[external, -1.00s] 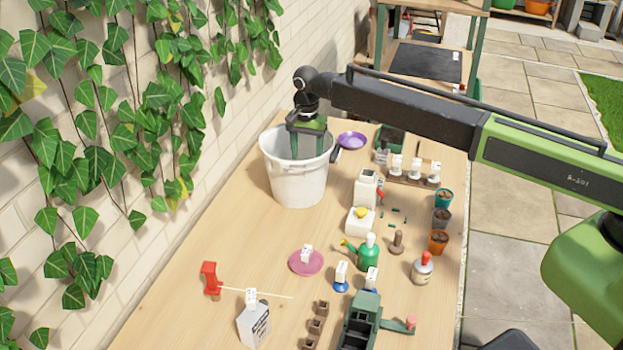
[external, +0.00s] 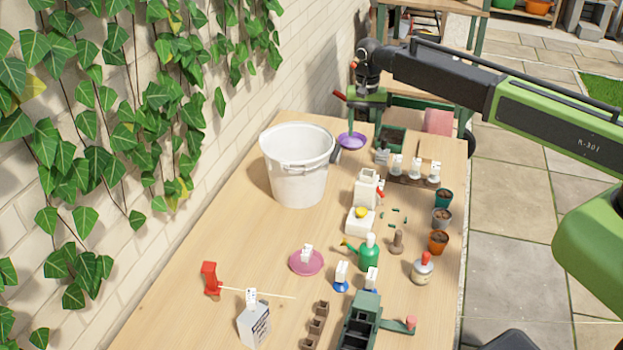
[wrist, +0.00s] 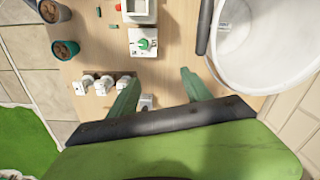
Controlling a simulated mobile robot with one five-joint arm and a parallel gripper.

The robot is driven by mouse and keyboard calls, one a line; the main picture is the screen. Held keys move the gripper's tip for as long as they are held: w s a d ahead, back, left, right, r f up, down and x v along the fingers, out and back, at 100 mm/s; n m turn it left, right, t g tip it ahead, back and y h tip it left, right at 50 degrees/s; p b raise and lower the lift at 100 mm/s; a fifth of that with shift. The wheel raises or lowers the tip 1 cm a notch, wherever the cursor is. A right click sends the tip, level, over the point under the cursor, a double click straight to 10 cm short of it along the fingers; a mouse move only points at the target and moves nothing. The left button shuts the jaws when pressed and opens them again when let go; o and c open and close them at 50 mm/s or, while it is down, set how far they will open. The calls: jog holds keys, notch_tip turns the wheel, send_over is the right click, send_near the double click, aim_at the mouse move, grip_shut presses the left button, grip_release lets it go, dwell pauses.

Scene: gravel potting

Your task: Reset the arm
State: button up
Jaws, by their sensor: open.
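My gripper (external: 368,98) hangs in the air above the far end of the wooden bench, beyond the white bucket. In the wrist view my gripper (wrist: 160,92) shows two green fingers spread apart with nothing between them. The white bucket (external: 297,170) stands upright on the bench by the wall. Its rim and inside show at the upper right of the wrist view (wrist: 270,45).
A purple saucer (external: 352,141) lies behind the bucket. A dark rod (wrist: 204,25) lies beside the bucket. White-topped items (external: 415,168) stand in a row, with small pots (external: 438,240) along the right edge. A green watering can (external: 368,256) stands nearer.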

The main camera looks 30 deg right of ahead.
jog(key=s+d+f+n+b, duration=0.3)
jog(key=s+d, duration=0.6)
jog(key=d, duration=0.3)
jog(key=s+d+f+n+b, duration=0.3)
jog(key=s+d, duration=0.6)
jog(key=d, duration=0.4)
jog(key=shift+s+d+f, duration=0.15)
jog(key=shift+s+f, duration=0.1)
jog(key=shift+f, duration=0.2)
